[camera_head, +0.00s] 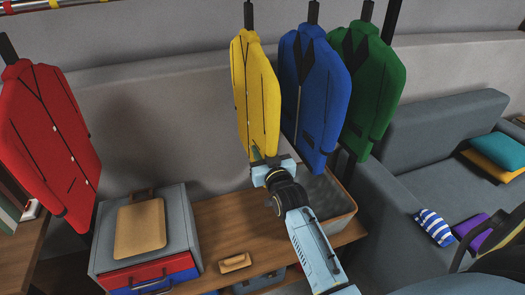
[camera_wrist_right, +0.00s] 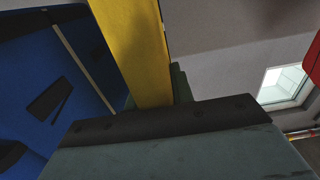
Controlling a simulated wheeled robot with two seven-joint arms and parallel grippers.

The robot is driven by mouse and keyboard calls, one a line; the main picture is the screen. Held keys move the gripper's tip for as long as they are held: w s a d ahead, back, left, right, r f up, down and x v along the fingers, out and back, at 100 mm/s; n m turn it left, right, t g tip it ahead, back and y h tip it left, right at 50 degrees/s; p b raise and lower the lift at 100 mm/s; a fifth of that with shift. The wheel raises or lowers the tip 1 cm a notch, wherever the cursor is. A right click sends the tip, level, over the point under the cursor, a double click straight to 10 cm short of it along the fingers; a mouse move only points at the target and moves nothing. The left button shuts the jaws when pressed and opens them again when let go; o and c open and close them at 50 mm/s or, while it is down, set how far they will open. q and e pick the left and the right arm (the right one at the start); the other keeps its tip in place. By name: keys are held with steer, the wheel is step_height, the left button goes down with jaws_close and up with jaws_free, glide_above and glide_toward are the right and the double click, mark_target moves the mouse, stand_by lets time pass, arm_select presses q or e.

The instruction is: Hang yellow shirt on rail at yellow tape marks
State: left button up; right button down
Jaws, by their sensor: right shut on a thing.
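The yellow shirt (camera_head: 256,98) is upright in the middle of the head view, with a dark bar above its collar. My right gripper (camera_head: 270,163) is at its lower edge, shut on it. In the right wrist view the yellow shirt (camera_wrist_right: 138,45) runs up from between the fingers. The rail (camera_head: 88,4) crosses the top left corner of the head view, with a yellow tape mark (camera_head: 53,4) and red marks on it. Part of the rail (camera_wrist_right: 304,133) also shows at the right of the wrist view. My left gripper is not in view.
A blue shirt (camera_head: 315,92) and a green shirt (camera_head: 368,85) are close on the right. A red shirt (camera_head: 48,130) is at the left. Below are a wooden bench (camera_head: 215,217), a grey box (camera_head: 175,213) and a bin (camera_head: 338,222). A grey sofa (camera_head: 440,140) stands right.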

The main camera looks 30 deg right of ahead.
steer(key=shift+r, duration=0.2)
steer(key=shift+f, duration=0.3)
stand_by(0.3)
steer(key=c, duration=1.2)
jaws_free()
steer(key=shift+c, duration=0.2)
steer(key=shift+o, duration=0.6)
steer(key=shift+f, duration=0.15)
